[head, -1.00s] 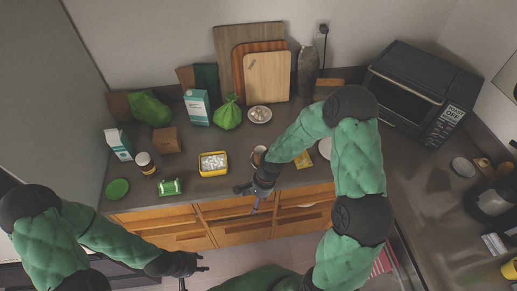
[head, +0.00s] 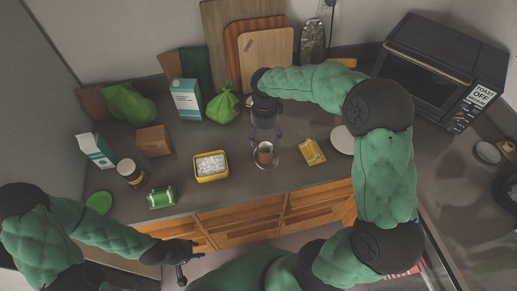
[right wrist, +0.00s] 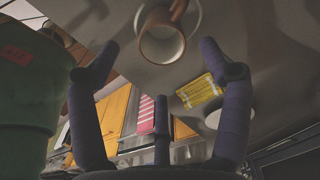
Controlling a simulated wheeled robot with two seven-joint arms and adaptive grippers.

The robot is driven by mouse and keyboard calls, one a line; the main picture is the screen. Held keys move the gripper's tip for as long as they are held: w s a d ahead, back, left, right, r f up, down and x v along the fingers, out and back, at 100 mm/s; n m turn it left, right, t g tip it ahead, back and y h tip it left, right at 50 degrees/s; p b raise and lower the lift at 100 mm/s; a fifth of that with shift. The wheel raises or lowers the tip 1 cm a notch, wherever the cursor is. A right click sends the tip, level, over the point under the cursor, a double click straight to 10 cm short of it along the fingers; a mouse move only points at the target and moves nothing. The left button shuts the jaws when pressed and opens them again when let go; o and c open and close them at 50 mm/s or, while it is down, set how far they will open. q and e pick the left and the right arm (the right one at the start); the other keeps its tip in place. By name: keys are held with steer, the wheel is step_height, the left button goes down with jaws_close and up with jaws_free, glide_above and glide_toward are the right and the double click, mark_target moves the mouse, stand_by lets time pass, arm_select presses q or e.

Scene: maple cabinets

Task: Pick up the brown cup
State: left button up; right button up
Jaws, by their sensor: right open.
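The brown cup (head: 265,153) stands on a small pale saucer (head: 266,166) near the counter's front edge. In the right wrist view the cup (right wrist: 162,45) shows its round rim and pale inside, just beyond my fingertips. My right gripper (head: 266,136) is open and empty at the cup, on its far side in the head view. In the right wrist view its fingers (right wrist: 160,72) are spread wide, with the cup between and past the tips. My left gripper (head: 190,264) is low at the front, away from the counter items, with fingers apart and nothing between them.
A yellow packet (head: 312,151) and a white plate (head: 342,140) lie right of the cup. A yellow-rimmed tub (head: 211,166) stands to its left. Cutting boards (head: 266,60) lean at the back. A toaster oven (head: 435,75) stands at the right.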

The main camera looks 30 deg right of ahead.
mark_target(263, 150)
steer(key=shift+s+d+f+b, duration=0.15)
steer(key=shift+f+b, duration=0.2)
steer(key=shift+f, duration=2.4)
steer(key=shift+s+f+b, duration=0.1)
steer(key=shift+f+b, duration=0.2)
steer(key=shift+f, duration=2.45)
steer(key=c, duration=1.4)
